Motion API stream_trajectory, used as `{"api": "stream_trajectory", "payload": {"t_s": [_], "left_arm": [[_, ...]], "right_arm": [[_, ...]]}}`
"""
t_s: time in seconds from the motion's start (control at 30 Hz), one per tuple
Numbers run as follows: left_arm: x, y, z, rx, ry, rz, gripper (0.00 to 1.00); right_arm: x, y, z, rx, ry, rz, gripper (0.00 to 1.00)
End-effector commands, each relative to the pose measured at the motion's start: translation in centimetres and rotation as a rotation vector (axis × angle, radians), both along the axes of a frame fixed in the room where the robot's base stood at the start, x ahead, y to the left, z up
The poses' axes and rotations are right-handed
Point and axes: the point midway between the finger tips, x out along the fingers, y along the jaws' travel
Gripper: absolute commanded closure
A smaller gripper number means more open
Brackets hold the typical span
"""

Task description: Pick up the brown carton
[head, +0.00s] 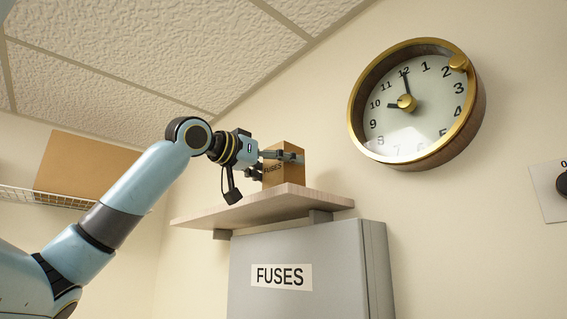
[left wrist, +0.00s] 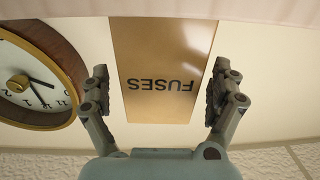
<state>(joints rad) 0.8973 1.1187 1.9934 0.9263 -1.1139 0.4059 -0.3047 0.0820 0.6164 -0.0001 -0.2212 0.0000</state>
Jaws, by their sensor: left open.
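The brown carton (head: 284,169), marked FUSES, stands upright on a wooden shelf (head: 262,204) above a grey box. My left gripper (head: 280,155) reaches it from the left in the head view, with its fingers at the carton's sides. In the left wrist view the carton (left wrist: 161,70) appears upside down between the two open fingers of my left gripper (left wrist: 161,95). A gap shows between each finger and the carton there. My right gripper is in neither view.
A grey cabinet (head: 300,250) labelled FUSES hangs below the shelf. A round brass-rimmed clock (head: 412,105) is on the wall to the right. A wire rack (head: 45,199) with a brown panel (head: 85,165) is at the left. The ceiling slopes close above my arm in the picture.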

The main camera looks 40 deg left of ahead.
Motion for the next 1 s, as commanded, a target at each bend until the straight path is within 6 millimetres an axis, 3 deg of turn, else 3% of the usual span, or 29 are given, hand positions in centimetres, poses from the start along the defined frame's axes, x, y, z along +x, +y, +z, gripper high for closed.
{"api": "stream_trajectory", "payload": {"t_s": [0.1, 0.4, 0.83, 1.0], "left_arm": [[1.5, -0.1, 0.4, -0.003, 0.0, -0.002, 0.06], [2.0, 0.0, 0.0, 0.0, 0.0, 0.0, 0.06], [2.0, 0.0, 0.0, 0.0, 0.001, 0.0, 0.62], [2.0, 0.0, 0.1, 0.001, 0.0, 0.0, 0.65]], "right_arm": [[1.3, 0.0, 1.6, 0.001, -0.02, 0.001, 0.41], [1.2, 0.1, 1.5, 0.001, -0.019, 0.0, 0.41], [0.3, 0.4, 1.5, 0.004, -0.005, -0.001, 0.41], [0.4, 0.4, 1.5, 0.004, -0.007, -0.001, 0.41]]}}
